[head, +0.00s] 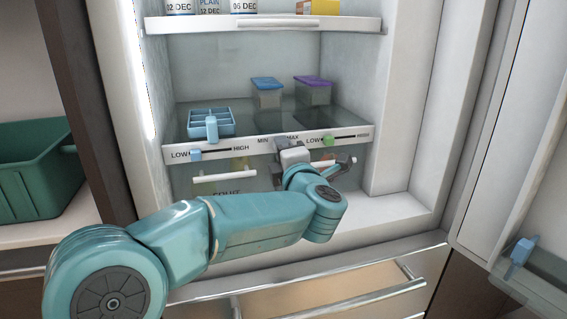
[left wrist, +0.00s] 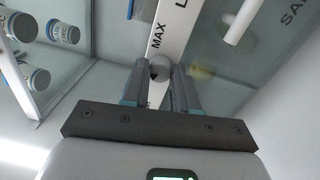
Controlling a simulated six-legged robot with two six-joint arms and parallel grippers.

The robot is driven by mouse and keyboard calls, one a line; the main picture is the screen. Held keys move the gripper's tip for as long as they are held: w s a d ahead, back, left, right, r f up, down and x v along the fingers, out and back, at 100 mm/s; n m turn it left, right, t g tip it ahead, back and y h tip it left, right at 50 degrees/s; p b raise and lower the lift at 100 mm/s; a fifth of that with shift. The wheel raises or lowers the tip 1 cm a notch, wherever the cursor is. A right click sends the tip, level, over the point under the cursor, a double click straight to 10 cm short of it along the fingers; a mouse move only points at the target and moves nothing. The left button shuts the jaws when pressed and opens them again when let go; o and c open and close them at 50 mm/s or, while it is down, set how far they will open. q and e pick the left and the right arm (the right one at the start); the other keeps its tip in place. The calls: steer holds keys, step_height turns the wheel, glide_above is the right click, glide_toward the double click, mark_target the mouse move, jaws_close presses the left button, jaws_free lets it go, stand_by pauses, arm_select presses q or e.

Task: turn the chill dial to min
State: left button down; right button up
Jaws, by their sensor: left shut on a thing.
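The chill dial (left wrist: 160,68) is a round, pale grey knob on the white control strip (head: 235,147). In the left wrist view it sits between my two fingers, beside the MAX label (left wrist: 159,36). My left gripper (left wrist: 160,76) is shut on the dial. In the head view my left gripper (head: 292,154) is at the strip just below the MIN (head: 263,140) and MAX labels and hides the dial. A small dark mark shows at the dial's edge, but I cannot tell where the dial points. My right gripper is not in view.
A blue slider (head: 195,155) and a green slider (head: 328,140) flank the dial on the strip. Below hangs a clear drawer with a white handle (head: 225,175). A blue tray (head: 211,121) and lidded containers (head: 313,92) stand above. A green bin (head: 40,180) is left.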

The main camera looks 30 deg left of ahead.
arm_select(q)
steer(key=shift+n+b, duration=0.4)
steer(key=shift+n, duration=0.1)
steer(key=c, duration=0.9)
jaws_free()
steer(key=shift+o, duration=0.2)
steer(key=p+v, duration=0.2)
steer(key=v, duration=1.4)
steer(key=shift+d, duration=0.2)
